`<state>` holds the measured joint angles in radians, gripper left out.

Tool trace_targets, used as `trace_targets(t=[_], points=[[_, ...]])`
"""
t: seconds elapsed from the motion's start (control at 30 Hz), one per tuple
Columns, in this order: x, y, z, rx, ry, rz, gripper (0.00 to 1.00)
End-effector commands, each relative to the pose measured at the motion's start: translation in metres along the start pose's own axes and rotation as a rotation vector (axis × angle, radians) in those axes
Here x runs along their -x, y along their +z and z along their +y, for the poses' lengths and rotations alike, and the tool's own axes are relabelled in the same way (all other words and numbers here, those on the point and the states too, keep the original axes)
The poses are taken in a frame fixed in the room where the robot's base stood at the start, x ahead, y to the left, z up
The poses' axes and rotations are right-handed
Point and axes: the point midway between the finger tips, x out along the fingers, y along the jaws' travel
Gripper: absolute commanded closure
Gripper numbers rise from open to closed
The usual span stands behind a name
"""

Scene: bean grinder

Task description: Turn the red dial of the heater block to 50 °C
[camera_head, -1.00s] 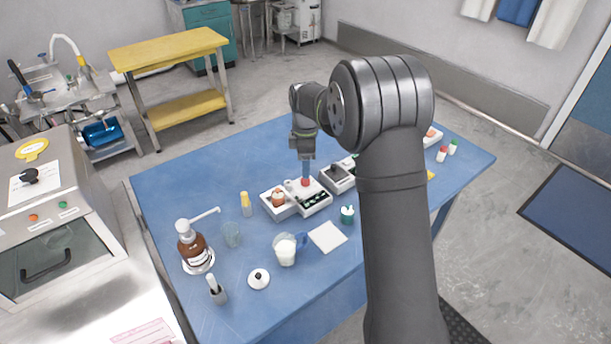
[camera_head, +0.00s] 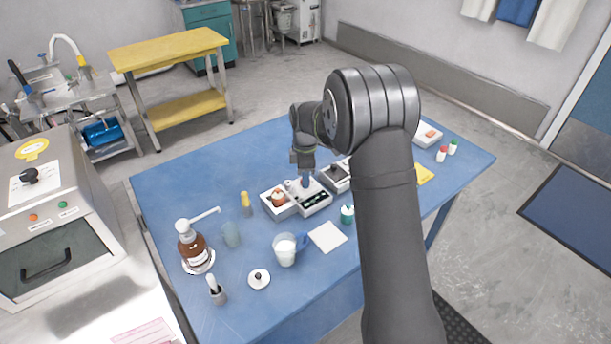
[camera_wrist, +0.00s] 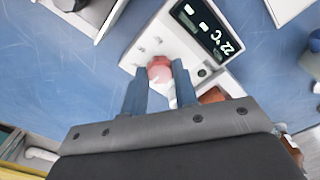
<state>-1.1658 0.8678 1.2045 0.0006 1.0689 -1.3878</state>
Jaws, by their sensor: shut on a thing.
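The heater block (camera_head: 322,207) is a white box on the blue table, with a dark display. It also shows in the wrist view (camera_wrist: 180,45), where its display (camera_wrist: 206,27) appears to read 22 °C. The red dial (camera_wrist: 160,68) sits on top of the block, beside the display, with small marks around it. My gripper (camera_wrist: 158,80) points down at the block, with its two blue fingers shut on the red dial, one on each side. In the head view my gripper (camera_head: 306,183) hides the dial.
A white tray holding an orange-brown vessel (camera_head: 278,198) stands directly left of the block, and a grey-white device (camera_head: 337,176) stands to its right. A yellow-capped bottle (camera_head: 246,204) stands further left.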

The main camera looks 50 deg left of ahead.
Motion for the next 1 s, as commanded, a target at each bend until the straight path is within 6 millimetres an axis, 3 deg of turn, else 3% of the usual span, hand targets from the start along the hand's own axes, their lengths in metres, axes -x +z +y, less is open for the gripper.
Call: trace_targets(t=[0.43,1.0], points=[[0.0003,0.0001,0.0001,-0.131,0.000,-0.001,0.96],[0.0005,0.0002,0.0000,-0.650,0.000,-0.001,0.96]])
